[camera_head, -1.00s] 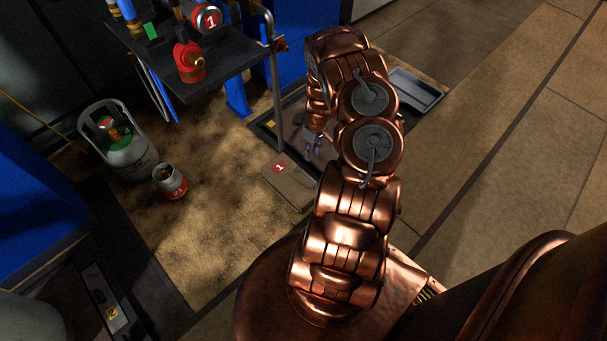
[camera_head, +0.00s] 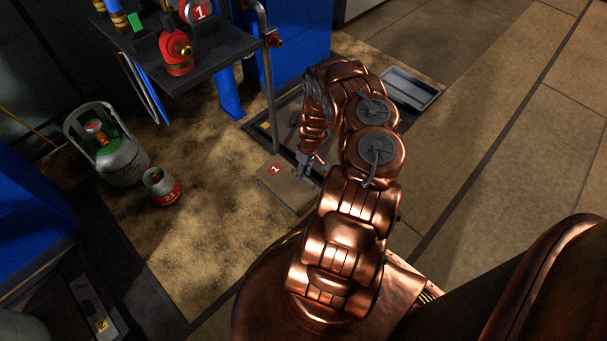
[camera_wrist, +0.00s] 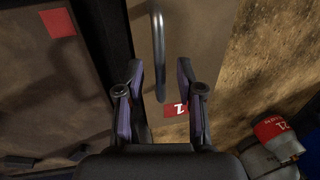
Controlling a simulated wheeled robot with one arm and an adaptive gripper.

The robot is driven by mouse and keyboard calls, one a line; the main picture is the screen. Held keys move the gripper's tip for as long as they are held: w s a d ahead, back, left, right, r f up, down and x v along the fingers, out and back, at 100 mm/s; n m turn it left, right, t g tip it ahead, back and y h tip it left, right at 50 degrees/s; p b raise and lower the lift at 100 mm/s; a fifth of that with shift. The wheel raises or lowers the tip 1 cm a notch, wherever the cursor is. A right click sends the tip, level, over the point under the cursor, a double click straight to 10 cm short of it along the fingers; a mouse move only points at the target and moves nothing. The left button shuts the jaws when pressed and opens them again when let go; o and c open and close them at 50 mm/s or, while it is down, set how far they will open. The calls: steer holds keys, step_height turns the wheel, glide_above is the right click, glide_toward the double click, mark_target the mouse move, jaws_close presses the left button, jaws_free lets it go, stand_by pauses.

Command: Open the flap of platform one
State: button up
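The flap of platform one (camera_head: 292,190) is a flat brown panel with a red label "1". It lies low beside the platform, and my arm hides part of its right side. My gripper (camera_head: 309,163) is above the flap's upper right part. In the wrist view my gripper (camera_wrist: 161,100) is open, its two fingers apart. The flap (camera_wrist: 201,32) shows behind them, its red label partly hidden by the right finger. A grey rounded metal bar (camera_wrist: 158,55) ends between the fingers; I cannot tell whether it touches them.
A grey gas cylinder (camera_head: 122,163) and a small red-labelled cylinder (camera_head: 161,187) stand left of the flap. A dark shelf (camera_head: 190,50) with red valves overhangs behind. A grey tray (camera_head: 410,90) lies behind my arm. The floor at right is clear.

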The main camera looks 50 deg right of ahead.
steer(key=shift+f, duration=0.1)
jaws_close()
stand_by(0.7)
